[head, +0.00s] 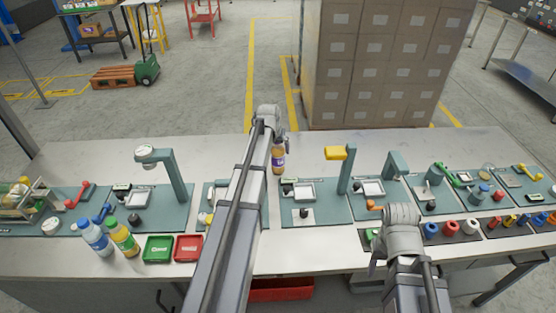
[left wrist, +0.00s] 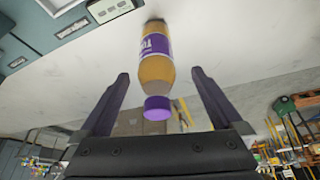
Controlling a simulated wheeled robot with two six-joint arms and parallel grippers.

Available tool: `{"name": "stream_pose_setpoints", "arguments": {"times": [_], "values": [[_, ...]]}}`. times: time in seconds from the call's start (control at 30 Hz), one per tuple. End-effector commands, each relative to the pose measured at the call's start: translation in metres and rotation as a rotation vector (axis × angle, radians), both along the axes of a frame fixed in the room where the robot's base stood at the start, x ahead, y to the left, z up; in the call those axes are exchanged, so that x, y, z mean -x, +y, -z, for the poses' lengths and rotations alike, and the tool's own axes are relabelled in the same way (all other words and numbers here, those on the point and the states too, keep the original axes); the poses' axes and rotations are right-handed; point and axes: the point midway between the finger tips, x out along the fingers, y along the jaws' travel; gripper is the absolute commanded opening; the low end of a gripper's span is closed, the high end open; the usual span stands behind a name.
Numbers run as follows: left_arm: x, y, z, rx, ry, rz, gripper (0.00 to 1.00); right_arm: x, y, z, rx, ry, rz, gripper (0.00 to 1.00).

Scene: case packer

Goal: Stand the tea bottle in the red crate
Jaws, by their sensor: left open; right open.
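An amber bottle with a purple cap and purple label, seemingly the tea bottle (head: 278,158), stands upright at the far side of the table, partly hidden by my left arm. In the left wrist view the bottle (left wrist: 156,66) shows between the fingers of my open left gripper (left wrist: 160,75), apart from both. In the head view my left gripper (head: 280,138) is at its upper end, partly hidden. A red crate (head: 280,290) shows below the table's front edge, partly hidden by my left arm. My right gripper (head: 378,262) is open over the front right of the table.
A lamp-like stand (head: 175,170) and a yellow-topped post (head: 345,170) rise nearby. Stacked cartons (head: 375,60) stand behind the table.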

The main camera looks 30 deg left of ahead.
Motion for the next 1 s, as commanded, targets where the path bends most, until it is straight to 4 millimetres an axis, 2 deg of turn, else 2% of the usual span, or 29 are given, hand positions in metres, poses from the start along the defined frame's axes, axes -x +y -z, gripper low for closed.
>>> {"name": "stream_pose_setpoints", "arguments": {"times": [0.4,0.67,1.0], "values": [[-0.023,0.0,0.045,0.0,0.0,0.0,1.0,0.0,0.0,0.045,0.0,0.0,0.0,0.5],[-0.023,0.0,0.044,0.0,0.0,0.0,1.0,0.0,0.0,0.044,0.0,0.0,0.0,0.5],[-0.023,0.001,0.044,0.0,0.0,0.0,0.64,0.0,0.0,0.044,0.0,0.0,0.0,0.5]]}}
